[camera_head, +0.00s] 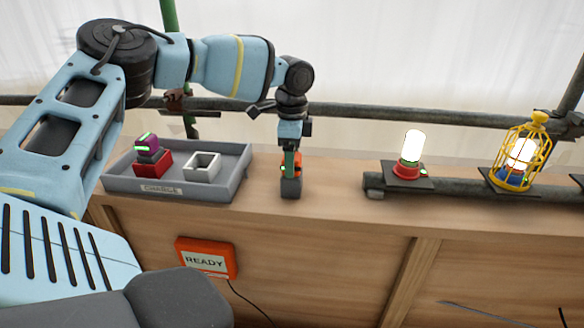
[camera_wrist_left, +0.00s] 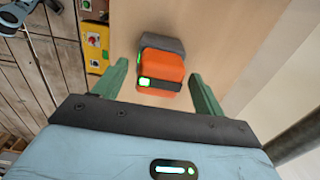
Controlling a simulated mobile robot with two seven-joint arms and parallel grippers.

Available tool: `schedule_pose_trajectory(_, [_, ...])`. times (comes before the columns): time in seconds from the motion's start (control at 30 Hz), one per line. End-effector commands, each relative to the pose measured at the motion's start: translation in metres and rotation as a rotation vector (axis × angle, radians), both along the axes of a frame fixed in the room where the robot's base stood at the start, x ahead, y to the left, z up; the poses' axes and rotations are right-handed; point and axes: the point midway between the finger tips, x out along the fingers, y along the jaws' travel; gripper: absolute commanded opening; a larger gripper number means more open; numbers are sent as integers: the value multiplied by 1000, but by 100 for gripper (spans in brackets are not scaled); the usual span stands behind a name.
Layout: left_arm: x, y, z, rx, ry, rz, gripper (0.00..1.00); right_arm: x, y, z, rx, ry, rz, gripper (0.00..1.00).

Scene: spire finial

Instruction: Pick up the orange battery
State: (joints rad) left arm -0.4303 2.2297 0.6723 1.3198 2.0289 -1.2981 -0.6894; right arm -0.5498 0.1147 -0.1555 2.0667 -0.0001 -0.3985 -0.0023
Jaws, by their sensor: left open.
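The orange battery (camera_head: 297,168) stands in a dark grey holder (camera_head: 291,188) on the wooden ledge, right of the charge tray. In the left wrist view the orange battery (camera_wrist_left: 162,69) has a dark band and a green light, with the grey holder (camera_wrist_left: 163,45) behind it. My left gripper (camera_head: 291,163) points down at the battery. In the left wrist view its two green fingers (camera_wrist_left: 165,80) are apart, one on each side of the battery, with gaps visible. It is open. My right gripper is not in view.
The grey charge tray (camera_head: 228,187) holds a red socket (camera_head: 153,166) with a purple battery (camera_head: 146,146) and an empty white socket (camera_head: 202,167). A lit lamp (camera_head: 412,147) and a yellow caged lamp (camera_head: 520,158) stand at right. A READY sign (camera_head: 206,260) hangs below the ledge.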

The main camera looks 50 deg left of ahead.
Motion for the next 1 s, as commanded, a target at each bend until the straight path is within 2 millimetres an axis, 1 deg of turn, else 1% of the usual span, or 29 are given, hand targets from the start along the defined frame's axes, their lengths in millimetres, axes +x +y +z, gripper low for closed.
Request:
schedule_pose_trajectory(0.1, [0, 0, -6, 0, 0, 0, 71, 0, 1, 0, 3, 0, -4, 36])
schedule_pose_trajectory(0.3, [0, 0, -7, 0, -1, 0, 71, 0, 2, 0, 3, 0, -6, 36])
schedule_pose_trajectory(0.37, [0, 0, -6, 0, -1, 0, 64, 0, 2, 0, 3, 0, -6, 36])
schedule_pose_trajectory(0.83, [0, 0, -6, 0, -1, 0, 3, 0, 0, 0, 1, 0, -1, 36])
schedule_pose_trajectory(0.87, [0, 0, -6, 0, -3, 0, 0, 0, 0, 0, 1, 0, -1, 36])
schedule_pose_trajectory(1.0, [0, 0, -6, 0, -3, 0, 0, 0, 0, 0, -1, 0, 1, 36])
